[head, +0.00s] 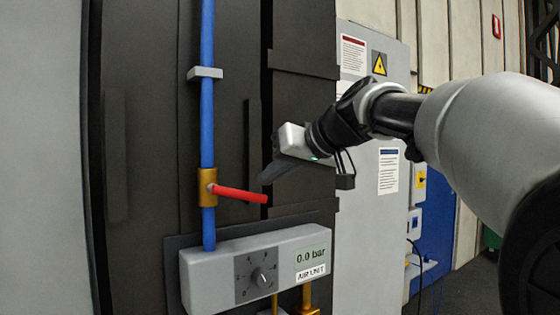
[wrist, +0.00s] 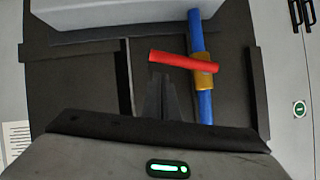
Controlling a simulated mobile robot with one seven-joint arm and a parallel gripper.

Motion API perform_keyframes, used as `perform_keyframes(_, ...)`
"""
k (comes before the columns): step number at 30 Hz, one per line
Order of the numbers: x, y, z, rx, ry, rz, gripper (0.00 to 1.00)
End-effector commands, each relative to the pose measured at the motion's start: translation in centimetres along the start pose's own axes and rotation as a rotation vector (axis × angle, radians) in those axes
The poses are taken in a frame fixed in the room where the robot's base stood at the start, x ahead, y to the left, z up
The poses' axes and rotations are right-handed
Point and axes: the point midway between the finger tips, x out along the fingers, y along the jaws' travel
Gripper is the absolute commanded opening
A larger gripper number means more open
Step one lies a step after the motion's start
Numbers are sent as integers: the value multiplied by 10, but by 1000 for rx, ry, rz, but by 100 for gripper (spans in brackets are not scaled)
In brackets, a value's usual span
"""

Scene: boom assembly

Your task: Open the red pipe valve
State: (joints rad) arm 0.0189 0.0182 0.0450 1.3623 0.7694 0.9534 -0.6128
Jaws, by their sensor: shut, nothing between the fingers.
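The red valve handle (head: 240,194) sticks out to the right from a brass valve body (head: 208,187) on a vertical blue pipe (head: 207,120). It lies across the pipe, tilted slightly down at its free end. In the wrist view the red handle (wrist: 183,60) runs left from the brass body (wrist: 204,72) on the blue pipe (wrist: 205,105). My gripper (head: 266,180) is shut and empty, just above and right of the handle's free end. In the wrist view my gripper's fingertips (wrist: 159,80) appear close to the handle. I cannot tell whether they touch it.
A grey air unit box (head: 215,278) with a dial and a "0.0 bar" display sits below the valve. A grey pipe clamp (head: 205,73) holds the pipe above. A dark vertical bar (head: 253,140) stands on the panel behind. A grey cabinet (head: 375,215) is at the right.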

Motion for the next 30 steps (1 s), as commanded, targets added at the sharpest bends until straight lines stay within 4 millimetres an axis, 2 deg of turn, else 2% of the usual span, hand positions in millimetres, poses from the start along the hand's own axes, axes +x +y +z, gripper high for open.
perform_keyframes(6, 12, 0, 13, -1, 1, 0, 0)
perform_keyframes(20, 14, 0, 15, 4, 1, -2, 0)
perform_keyframes(30, 18, 4, 23, 74, 1, -39, 0)
